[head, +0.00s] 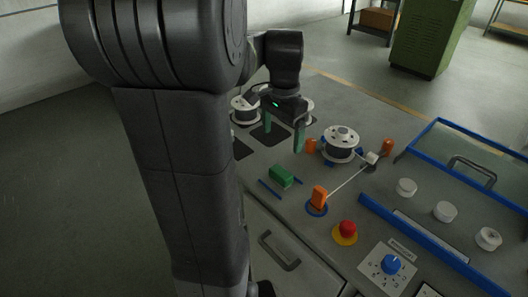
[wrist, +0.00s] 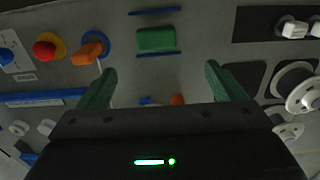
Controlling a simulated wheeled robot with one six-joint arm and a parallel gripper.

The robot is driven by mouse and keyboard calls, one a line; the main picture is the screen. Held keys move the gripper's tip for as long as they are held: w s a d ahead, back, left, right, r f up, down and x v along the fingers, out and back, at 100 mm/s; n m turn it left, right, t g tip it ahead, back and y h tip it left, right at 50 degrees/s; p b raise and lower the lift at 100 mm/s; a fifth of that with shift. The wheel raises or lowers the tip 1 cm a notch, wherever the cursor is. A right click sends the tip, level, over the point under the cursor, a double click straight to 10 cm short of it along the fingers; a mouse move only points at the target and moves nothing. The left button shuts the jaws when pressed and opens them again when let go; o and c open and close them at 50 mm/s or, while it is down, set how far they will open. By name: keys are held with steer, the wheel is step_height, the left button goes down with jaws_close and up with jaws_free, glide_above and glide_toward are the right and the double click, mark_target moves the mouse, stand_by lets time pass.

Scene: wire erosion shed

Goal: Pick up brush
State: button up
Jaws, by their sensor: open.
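A small green block (head: 281,176), the likeliest brush, lies on the grey worktop between two short blue strips. No bristles can be made out. In the wrist view the green block (wrist: 156,39) sits beyond the fingertips, roughly centred between them. My gripper (head: 284,138) has green fingers and hangs above the worktop, behind the block in the head view. In the wrist view my gripper (wrist: 160,76) is open, with its fingers wide apart and nothing between them. The block is apart from both fingers.
A wire spool (head: 342,143) with orange guides stands right of my gripper; other spools are partly hidden behind it. An orange handle (head: 319,198), red button (head: 347,229) and blue knob (head: 391,264) stand right of the block. A blue-framed panel (head: 470,155) lies farther right.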

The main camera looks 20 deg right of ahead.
mark_target(280, 172)
steer(key=f, duration=1.3)
steer(key=shift+s+a+f, duration=0.15)
steer(key=shift+s+f, duration=0.05)
steer(key=shift+s, duration=0.2)
steer(key=c, duration=1.1)
